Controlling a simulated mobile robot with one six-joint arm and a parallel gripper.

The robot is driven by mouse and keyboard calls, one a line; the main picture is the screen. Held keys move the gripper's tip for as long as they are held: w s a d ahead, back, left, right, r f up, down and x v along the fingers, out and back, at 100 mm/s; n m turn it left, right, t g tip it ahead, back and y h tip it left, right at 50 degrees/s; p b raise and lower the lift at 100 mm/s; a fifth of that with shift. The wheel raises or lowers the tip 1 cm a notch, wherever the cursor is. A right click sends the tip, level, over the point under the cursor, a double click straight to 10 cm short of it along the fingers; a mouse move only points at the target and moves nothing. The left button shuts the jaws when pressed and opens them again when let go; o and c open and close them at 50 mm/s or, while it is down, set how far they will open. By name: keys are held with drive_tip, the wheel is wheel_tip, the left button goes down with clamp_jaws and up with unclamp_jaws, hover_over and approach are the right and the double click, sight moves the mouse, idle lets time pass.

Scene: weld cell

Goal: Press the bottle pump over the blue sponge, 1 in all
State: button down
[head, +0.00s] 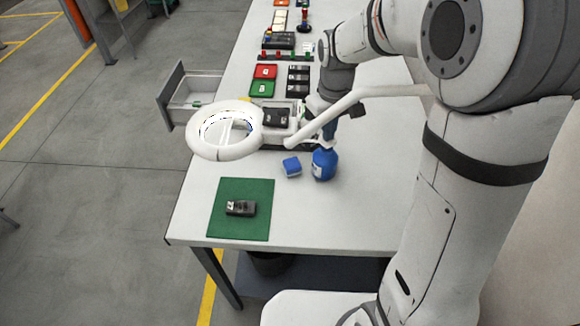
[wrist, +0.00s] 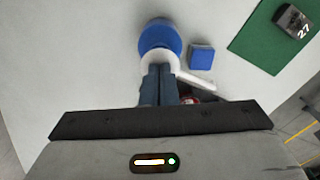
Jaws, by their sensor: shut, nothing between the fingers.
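The blue pump bottle (head: 324,165) stands upright on the table, just right of the blue sponge (head: 292,166) in the head view. In the wrist view the bottle (wrist: 160,38) is at top centre, with the sponge (wrist: 201,57) to its right. My gripper (wrist: 158,70) is shut with nothing between its fingers. Its fingertips are right over the white pump top and overlap it in the picture; I cannot tell whether they touch. In the head view my gripper (head: 328,138) is above the bottle, and the pump head is mostly hidden.
A white ring lamp (head: 198,151) on an arm reaches over the table, close to my gripper. A green mat (head: 229,225) holds a dark numbered device (head: 241,208). An open drawer (head: 190,97) is at left. Red (head: 265,72) and green trays are farther back.

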drive_tip(key=shift+r+p, duration=1.05)
drive_tip(key=shift+r, duration=0.35)
wheel_tip(320, 180, up, 6)
drive_tip(key=p, duration=0.4)
idle(0.5)
